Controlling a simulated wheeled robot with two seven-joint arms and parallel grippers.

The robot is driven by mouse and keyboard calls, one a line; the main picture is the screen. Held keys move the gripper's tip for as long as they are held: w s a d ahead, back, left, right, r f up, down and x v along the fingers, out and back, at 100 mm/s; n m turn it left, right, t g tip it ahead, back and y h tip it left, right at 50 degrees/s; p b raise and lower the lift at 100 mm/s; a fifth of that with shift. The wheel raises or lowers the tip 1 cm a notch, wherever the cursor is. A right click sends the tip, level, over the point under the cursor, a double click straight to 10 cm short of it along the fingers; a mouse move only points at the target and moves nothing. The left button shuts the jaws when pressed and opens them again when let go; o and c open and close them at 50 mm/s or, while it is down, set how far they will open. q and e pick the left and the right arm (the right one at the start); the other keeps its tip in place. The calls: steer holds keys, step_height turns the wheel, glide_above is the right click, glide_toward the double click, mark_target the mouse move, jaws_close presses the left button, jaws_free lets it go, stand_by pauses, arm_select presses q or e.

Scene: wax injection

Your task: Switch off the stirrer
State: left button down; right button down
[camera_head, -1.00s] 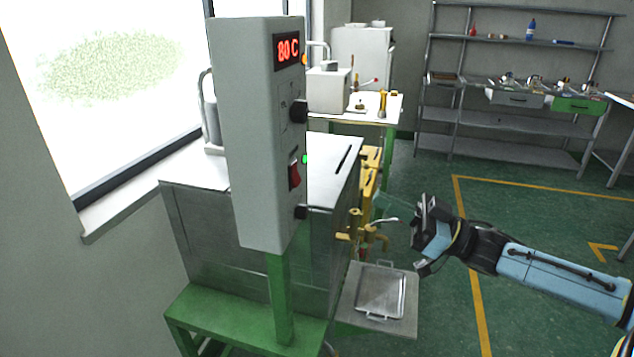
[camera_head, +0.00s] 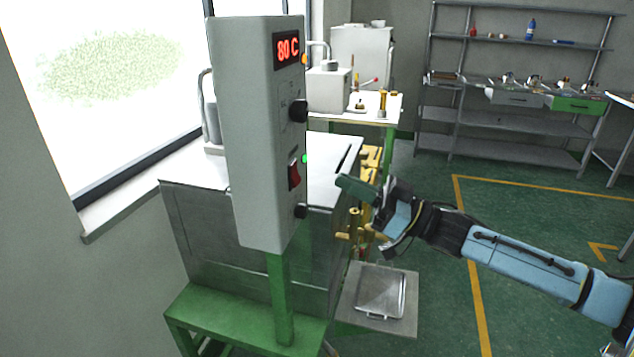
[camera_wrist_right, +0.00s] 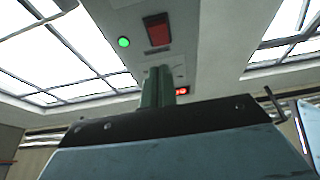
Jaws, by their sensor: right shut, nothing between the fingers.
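The grey control box (camera_head: 258,130) stands upright on a green post, its display reading 80 C. A green lamp (camera_head: 305,159) is lit beside the switch. My right gripper (camera_head: 345,183) is shut and empty, to the right of the switch and apart from it. In the right wrist view, the red switch (camera_wrist_right: 158,29) and green lamp (camera_wrist_right: 124,42) lie beyond the shut fingers (camera_wrist_right: 158,82). My left gripper is out of view.
A metal tank (camera_head: 190,235) on a green stand is behind and below the box. Brass valves (camera_head: 355,222) and a shelf with a metal tray (camera_head: 381,292) are below my right gripper. The green floor at right is open.

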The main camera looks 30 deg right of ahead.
steer(key=w+a, duration=0.1)
steer(key=w, duration=0.1)
steer(key=w+a, duration=0.1)
steer(key=a, duration=0.1)
steer(key=shift+w+a, duration=0.15)
steer(key=shift+w, duration=0.2)
steer(key=shift+w+a+f, duration=0.3)
steer(key=shift+w+a, duration=0.15)
steer(key=shift+w, duration=0.05)
steer(key=shift+w+a+f+t+y+b, duration=0.2)
steer(key=shift+f+t+b, duration=0.1)
steer(key=shift+b, duration=0.25)
steer(key=shift+w+a+f+t+y+b, duration=0.1)
steer(key=shift+f+t+y+b, duration=0.15)
steer(key=shift+b, duration=0.3)
steer(key=shift+r+p, duration=0.25)
steer(key=shift+p, duration=0.15)
steer(key=shift+s+d, duration=0.25)
glide_toward(299, 180)
steer(key=v, duration=0.6)
steer(key=shift+w+d+r+b, duration=0.1)
steer(key=shift+r+b, duration=0.05)
steer(key=shift+b, duration=0.25)
